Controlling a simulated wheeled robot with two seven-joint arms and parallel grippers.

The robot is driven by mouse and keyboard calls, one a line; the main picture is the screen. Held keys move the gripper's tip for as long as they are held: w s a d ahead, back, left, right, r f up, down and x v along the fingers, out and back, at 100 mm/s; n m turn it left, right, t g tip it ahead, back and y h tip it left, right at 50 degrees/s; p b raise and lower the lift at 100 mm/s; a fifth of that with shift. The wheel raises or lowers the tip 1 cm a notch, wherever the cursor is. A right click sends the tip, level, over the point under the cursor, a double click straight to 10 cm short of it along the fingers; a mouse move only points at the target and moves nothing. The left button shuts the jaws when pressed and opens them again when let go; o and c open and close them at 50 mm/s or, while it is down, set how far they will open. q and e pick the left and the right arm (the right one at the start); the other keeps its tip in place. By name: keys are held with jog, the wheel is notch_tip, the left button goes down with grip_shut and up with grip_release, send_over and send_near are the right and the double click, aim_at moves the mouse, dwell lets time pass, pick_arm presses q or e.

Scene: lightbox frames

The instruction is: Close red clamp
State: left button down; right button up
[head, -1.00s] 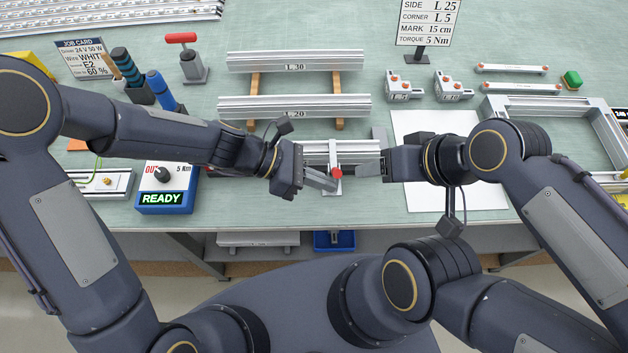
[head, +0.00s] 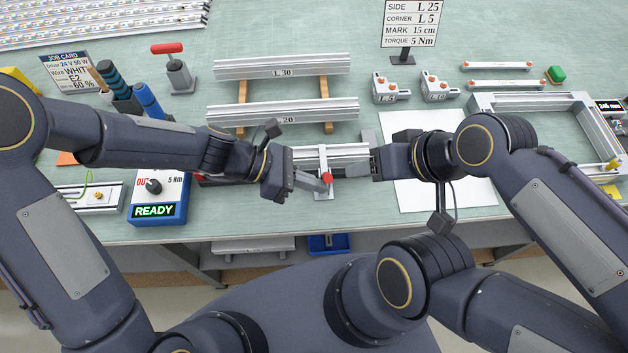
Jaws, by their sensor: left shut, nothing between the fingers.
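The clamp has a red knob (head: 326,178) and a pale metal bar (head: 323,158) lying across a silver profile (head: 346,151) near the table's front edge. My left gripper (head: 318,184) is shut and empty, its fingertips close beside the red knob on the left. Whether they touch it I cannot tell. My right gripper (head: 373,166) is at the profile's right end, apart from the knob. Its fingers are partly hidden, so its opening is unclear. Whether the clamp is open or closed is too small to tell.
Profiles marked L 30 (head: 282,66) and L 20 (head: 282,112) lie behind on wooden strips. A blue control box (head: 158,200) reading READY stands left. A red-handled tool (head: 178,75) stands at the back left. A white sheet (head: 420,135) lies right, with a metal frame (head: 540,103) beyond.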

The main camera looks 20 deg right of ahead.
pick_arm(q)
jog(key=v, duration=0.7)
jog(key=shift+w+a+b, duration=0.2)
jog(key=shift+a+b, duration=0.1)
jog(key=shift+b, duration=0.1)
jog(key=shift+r, duration=0.15)
